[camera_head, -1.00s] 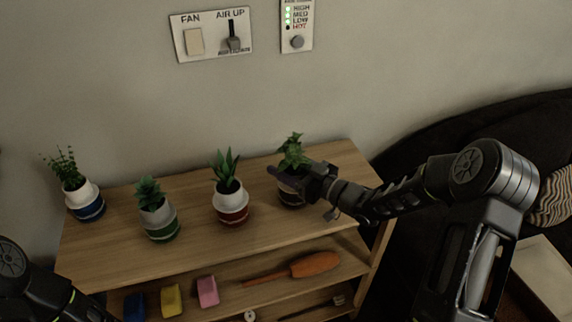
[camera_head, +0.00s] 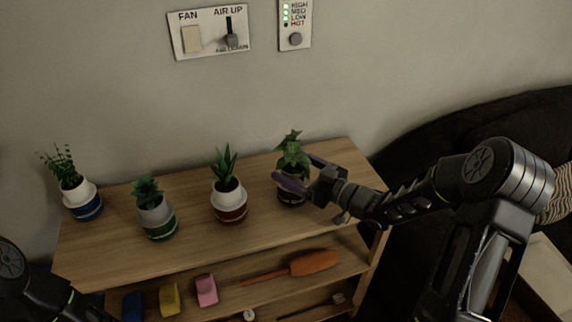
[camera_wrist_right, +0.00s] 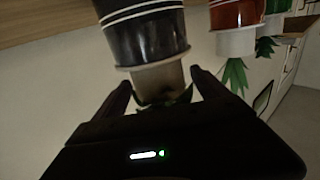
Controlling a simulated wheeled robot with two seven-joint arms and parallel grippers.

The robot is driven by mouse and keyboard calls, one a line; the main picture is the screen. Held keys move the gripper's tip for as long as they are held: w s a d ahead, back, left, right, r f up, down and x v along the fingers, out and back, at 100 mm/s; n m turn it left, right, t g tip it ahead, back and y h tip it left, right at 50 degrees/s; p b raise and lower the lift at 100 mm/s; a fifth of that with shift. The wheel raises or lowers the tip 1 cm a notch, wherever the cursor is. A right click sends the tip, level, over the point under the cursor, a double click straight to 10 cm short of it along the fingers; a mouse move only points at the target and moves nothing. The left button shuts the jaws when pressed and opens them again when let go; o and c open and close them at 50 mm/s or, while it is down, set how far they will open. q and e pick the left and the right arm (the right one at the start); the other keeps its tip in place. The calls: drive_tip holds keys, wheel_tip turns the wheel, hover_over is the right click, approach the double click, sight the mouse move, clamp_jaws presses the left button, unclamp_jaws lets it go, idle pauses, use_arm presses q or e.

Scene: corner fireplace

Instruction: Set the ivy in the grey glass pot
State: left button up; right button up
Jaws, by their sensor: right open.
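The leafy green ivy (camera_head: 292,153) stands upright at the right end of the shelf top, above a dark pot (camera_head: 291,200) with pale stripes. The right wrist view is upside down: the dark striped pot (camera_wrist_right: 145,35) is at top centre, with a greyish-brown collar (camera_wrist_right: 158,80) projecting from it, narrower than the pot. My right gripper (camera_head: 296,170) is open, one finger in front of the plant and one behind to its right. In the wrist view the fingers (camera_wrist_right: 161,82) flank the collar, with a gap at the right one. Contact on the left is unclear.
Three more potted plants stand left on the shelf top: red (camera_head: 230,207), green (camera_head: 158,223) and blue (camera_head: 84,203). The lower shelf holds coloured blocks (camera_head: 206,290) and an orange tool (camera_head: 312,262). A dark sofa (camera_head: 500,115) is at right. The wall stands close behind.

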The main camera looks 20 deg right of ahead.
sight(304, 173)
drive_tip(key=v, duration=0.4)
drive_tip(key=shift+s+d, duration=0.2)
drive_tip(key=shift+s, duration=0.15)
